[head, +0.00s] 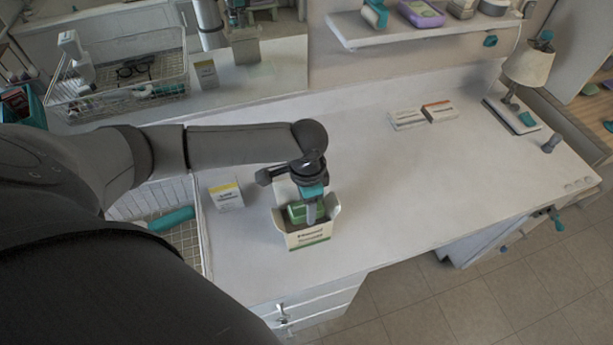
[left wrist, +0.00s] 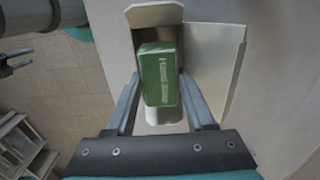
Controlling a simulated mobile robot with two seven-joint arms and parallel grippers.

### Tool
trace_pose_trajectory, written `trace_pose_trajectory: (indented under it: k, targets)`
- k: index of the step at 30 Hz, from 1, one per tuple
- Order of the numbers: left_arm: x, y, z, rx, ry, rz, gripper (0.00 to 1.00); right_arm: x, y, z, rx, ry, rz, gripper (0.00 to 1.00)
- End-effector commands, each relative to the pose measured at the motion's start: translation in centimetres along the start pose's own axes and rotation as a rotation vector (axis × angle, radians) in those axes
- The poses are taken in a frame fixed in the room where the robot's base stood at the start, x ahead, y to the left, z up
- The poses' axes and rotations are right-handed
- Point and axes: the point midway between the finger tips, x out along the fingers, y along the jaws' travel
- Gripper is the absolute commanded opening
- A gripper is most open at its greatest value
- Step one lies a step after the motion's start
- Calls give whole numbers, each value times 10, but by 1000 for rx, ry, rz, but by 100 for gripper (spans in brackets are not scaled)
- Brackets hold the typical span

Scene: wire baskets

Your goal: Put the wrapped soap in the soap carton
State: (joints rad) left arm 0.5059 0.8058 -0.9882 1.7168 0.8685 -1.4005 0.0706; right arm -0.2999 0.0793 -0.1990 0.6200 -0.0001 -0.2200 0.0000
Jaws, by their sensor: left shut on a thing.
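The wrapped soap is a green block (left wrist: 159,78) with white lettering, held between the fingers of my left gripper (left wrist: 158,105). In the head view the soap (head: 297,212) shows at the mouth of the soap carton (head: 309,238), with my left gripper (head: 312,210) directly above. The carton is white with green print and stands on the counter with its flaps open. In the left wrist view the carton's pale flaps (left wrist: 154,14) surround the soap. How deep the soap sits in the carton is hard to tell. My right gripper is not in view.
A small white and yellow box (head: 227,197) stands left of the carton. A wire basket (head: 180,240) is at the counter's left side. Two flat boxes (head: 407,119) lie toward the back, and a lamp (head: 528,66) stands at the right. The counter right of the carton is clear.

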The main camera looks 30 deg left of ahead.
Motion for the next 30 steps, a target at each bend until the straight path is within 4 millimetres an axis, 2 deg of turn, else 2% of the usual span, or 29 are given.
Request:
trace_pose_trajectory:
  k: [2, 3, 12, 17, 23, 30]
  targets:
    - [0, 0, 0, 0, 0, 0, 0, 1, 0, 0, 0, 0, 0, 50]
    - [1, 0, 0, 0, 0, 0, 56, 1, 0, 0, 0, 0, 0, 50]
    - [1, 0, 0, 0, -1, -1, 89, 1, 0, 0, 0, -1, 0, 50]
    - [0, -1, 0, 0, -1, -2, 89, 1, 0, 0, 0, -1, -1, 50]
    - [1, -1, 1, 0, -2, -2, 67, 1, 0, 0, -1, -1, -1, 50]
    - [1, 0, 1, 0, -2, -1, 67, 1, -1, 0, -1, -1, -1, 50]
